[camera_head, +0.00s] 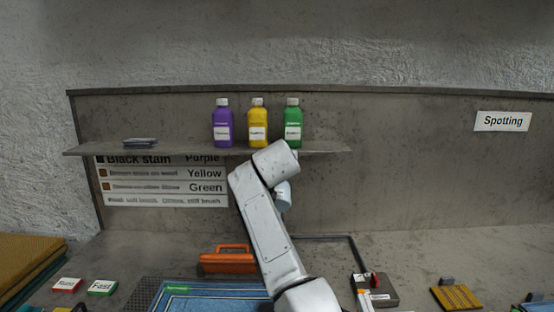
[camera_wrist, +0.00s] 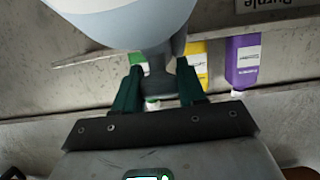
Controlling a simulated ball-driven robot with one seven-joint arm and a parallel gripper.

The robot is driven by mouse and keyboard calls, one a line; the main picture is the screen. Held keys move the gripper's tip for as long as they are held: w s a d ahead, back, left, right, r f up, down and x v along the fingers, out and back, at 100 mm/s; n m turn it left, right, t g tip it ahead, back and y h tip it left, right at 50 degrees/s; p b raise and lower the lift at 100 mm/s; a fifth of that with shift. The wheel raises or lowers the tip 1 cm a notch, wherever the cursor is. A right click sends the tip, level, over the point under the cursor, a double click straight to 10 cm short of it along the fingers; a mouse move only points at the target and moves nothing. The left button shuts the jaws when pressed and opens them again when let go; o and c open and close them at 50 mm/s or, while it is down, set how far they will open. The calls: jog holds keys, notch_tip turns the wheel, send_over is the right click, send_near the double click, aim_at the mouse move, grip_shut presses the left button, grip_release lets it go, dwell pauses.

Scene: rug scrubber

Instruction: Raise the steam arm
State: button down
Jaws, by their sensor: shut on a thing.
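In the wrist view, my gripper (camera_wrist: 158,78) has its dark green fingers closed on a dark grey neck-like part (camera_wrist: 155,86). A large pale rounded body (camera_wrist: 125,18) lies just beyond the fingertips; I cannot tell whether it joins the gripped part. I cannot tell for sure which part is the steam arm.
Purple (camera_head: 222,124), yellow (camera_head: 258,124) and green (camera_head: 293,124) bottles stand on the shelf (camera_head: 180,151) close to my arm. Below are an orange-handled tool (camera_head: 226,261), a blue mat (camera_head: 215,302), a small dark box (camera_head: 379,293) and a yellow brush-like block (camera_head: 457,298). The right back counter is clear.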

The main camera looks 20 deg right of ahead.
jog(key=c, duration=1.1)
grip_release()
jog(key=shift+w+r, duration=0.1)
jog(key=shift+r, duration=0.75)
jog(key=o, duration=0.3)
jog(key=shift+w+d+f, duration=0.15)
jog(key=shift+f, duration=0.1)
jog(key=shift+o, duration=0.7)
jog(key=shift+f, duration=0.15)
jog(key=shift+s+a+b, duration=0.35)
jog(key=shift+s+a, duration=0.05)
jog(key=shift+s, duration=0.45)
jog(key=b+v, duration=0.2)
jog(key=v, duration=0.7)
